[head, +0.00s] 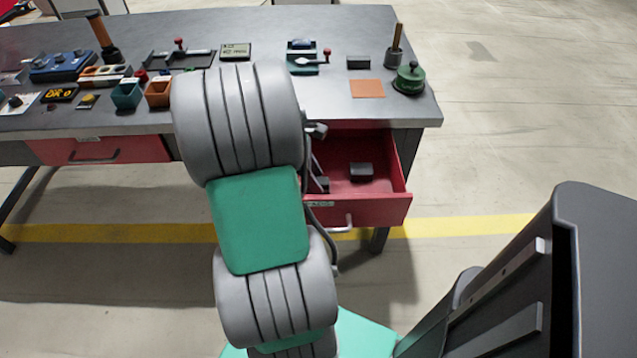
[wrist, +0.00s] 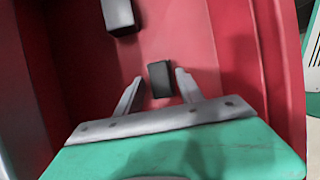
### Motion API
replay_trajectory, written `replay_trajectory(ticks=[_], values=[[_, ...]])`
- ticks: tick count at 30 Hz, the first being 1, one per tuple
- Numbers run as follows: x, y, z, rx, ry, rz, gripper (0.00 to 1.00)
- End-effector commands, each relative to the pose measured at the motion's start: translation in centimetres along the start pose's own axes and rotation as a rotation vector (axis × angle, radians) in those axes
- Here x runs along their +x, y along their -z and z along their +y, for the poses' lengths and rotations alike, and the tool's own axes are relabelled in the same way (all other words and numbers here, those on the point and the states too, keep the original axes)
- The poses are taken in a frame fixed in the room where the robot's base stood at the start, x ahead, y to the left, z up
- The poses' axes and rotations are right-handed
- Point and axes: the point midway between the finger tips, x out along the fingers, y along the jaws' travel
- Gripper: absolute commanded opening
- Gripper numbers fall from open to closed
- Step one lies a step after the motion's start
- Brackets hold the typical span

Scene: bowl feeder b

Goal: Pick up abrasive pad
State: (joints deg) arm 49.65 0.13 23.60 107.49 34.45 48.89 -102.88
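Two small dark grey blocks lie in the open red drawer, and I take the abrasive pad to be one of them. In the wrist view one dark block (wrist: 160,79) lies on the drawer floor between the fingers of my gripper (wrist: 158,74). My gripper is open, with a gap on each side of that block. I cannot tell how far above the floor the fingertips are. The other dark block (wrist: 118,15) lies further off, up and to the left. In the head view it appears to be the block (head: 361,172) in the drawer's middle; my arm hides most of the gripper.
The red drawer (head: 372,212) has walls close around my gripper. The floor to the right is clear.

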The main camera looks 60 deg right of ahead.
Motion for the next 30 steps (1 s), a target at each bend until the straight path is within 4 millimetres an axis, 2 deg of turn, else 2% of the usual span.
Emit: replay_trajectory(ticks=[2, 15, 26, 30], values=[[0.0, 0.0, 0.0, 0.0, 0.0, 0.0, 0.37], [0.0, 0.0, 0.0, 0.0, -0.001, 0.0, 0.01], [-0.1, 0.0, 0.0, 0.0, -0.001, 0.0, 0.0], [-1.0, -0.4, 0.1, 0.001, -0.002, 0.0, 0.0]])
